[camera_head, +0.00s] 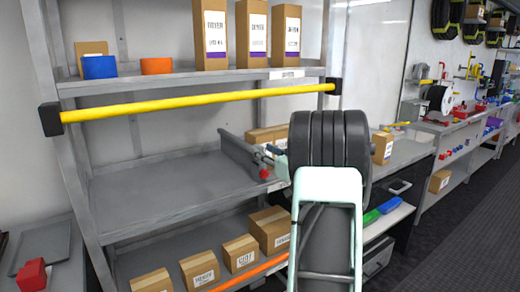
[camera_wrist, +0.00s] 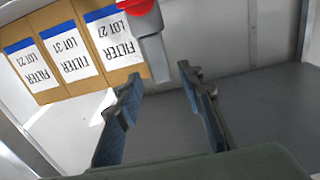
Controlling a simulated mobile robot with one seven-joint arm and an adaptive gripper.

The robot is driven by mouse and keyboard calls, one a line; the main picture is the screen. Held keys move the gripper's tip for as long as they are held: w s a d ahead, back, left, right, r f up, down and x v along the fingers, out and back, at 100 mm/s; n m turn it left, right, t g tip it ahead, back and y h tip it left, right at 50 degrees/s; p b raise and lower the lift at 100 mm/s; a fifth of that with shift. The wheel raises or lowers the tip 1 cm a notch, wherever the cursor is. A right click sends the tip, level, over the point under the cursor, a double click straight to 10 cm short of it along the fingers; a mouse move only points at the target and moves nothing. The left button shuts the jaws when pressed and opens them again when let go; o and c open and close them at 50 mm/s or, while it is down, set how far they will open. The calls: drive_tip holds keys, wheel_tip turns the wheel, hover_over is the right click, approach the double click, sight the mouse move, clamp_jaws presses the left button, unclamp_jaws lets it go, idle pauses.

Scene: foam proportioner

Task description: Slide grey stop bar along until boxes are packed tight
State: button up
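The grey stop bar (camera_head: 238,153) runs front to back across the middle shelf, with a red knob (camera_head: 264,174) at its front end. In the wrist view the bar (camera_wrist: 152,55) and red knob (camera_wrist: 135,6) show at the top. Filter boxes (camera_wrist: 68,50) stand side by side against one another, and the bar is close beside the nearest one; whether it touches is unclear. In the head view my arm partly hides these boxes (camera_head: 268,133). My gripper (camera_wrist: 158,82) is open and empty, its fingertips near the bar; it also shows in the head view (camera_head: 270,153).
A yellow rail (camera_head: 200,103) crosses in front, above the middle shelf. The middle shelf (camera_head: 150,190) is clear left of the bar. Tall boxes (camera_head: 250,35) stand on the upper shelf, and several cartons (camera_head: 240,253) on the lower shelf.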

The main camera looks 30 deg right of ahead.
drive_tip(key=s, duration=0.8)
drive_tip(key=shift+s, duration=0.2)
